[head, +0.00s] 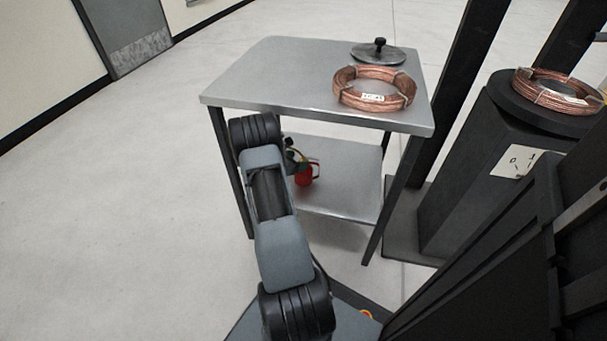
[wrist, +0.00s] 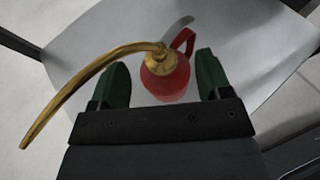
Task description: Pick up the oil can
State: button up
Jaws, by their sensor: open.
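The oil can is red with a brass cap and a long curved brass spout. In the wrist view the oil can (wrist: 167,80) stands on the grey lower shelf (wrist: 245,35), its spout pointing left over one finger and its handle toward the upper right. My gripper (wrist: 160,78) is open, with one green finger on each side of the can body; I cannot tell whether either touches it. In the head view the oil can (head: 304,176) shows on the lower shelf, partly hidden by my arm.
The metal table top (head: 290,75) lies above the shelf and carries a copper coil (head: 345,90) and a dark disc with a knob (head: 380,50). Table legs (head: 378,230) flank the shelf. A black stand with another copper coil (head: 530,85) is at the right. Open floor lies left.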

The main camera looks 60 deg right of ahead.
aim_at(302, 160)
jog(key=b+x, duration=0.1)
jog(key=x, duration=0.2)
jog(key=shift+d+f, duration=0.25)
jog(key=shift+s+d, duration=0.1)
jog(key=shift+d, duration=0.25)
jog(key=shift+c, duration=0.3)
jog(key=shift+a, duration=0.1)
grip_shut()
